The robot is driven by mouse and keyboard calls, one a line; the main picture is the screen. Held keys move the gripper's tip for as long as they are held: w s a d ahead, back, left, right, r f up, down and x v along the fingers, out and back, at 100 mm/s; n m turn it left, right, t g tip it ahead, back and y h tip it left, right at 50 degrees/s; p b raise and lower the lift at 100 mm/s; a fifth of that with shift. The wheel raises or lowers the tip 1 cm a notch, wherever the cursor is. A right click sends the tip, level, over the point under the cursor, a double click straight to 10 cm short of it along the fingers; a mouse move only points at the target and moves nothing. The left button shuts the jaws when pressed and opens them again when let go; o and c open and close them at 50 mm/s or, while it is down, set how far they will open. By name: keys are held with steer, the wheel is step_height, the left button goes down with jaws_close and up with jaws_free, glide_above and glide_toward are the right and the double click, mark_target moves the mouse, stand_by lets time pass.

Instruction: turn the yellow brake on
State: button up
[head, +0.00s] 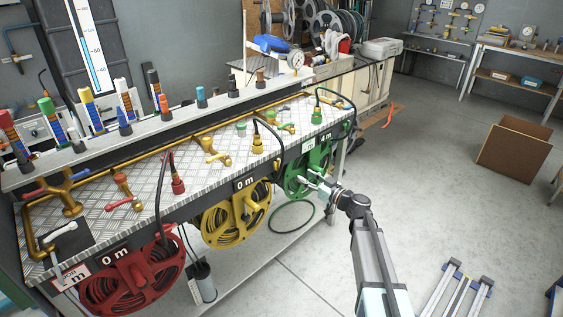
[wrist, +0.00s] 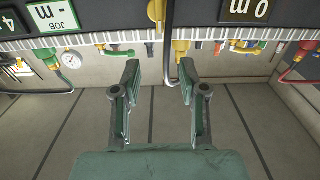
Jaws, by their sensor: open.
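The yellow reel (head: 236,215) hangs under the bench front, with a yellow "0 m" display (head: 246,183) above it. I cannot tell which part of it is the brake. A brass valve with a pale yellow lever (head: 214,152) stands on the bench above the reel. My gripper (head: 316,183) is in front of the green reel (head: 307,170), right of the yellow reel and apart from it. In the wrist view my gripper (wrist: 160,76) is open, with nothing between its fingers. That view shows the yellow display (wrist: 247,10) upside down, and a yellow fitting (wrist: 181,47) beyond the fingers.
The red reel (head: 135,275) hangs at the left. Black hoses run down the bench front between the reels. A lower shelf (head: 275,242) holds a grey cylinder (head: 203,282) and a green hose ring (head: 293,217). The floor (head: 440,190) right of my arm is largely free.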

mark_target(280, 161)
steer(key=p+x, duration=0.3)
steer(key=x, duration=1.1)
steer(key=shift+p, duration=0.4)
jaws_close()
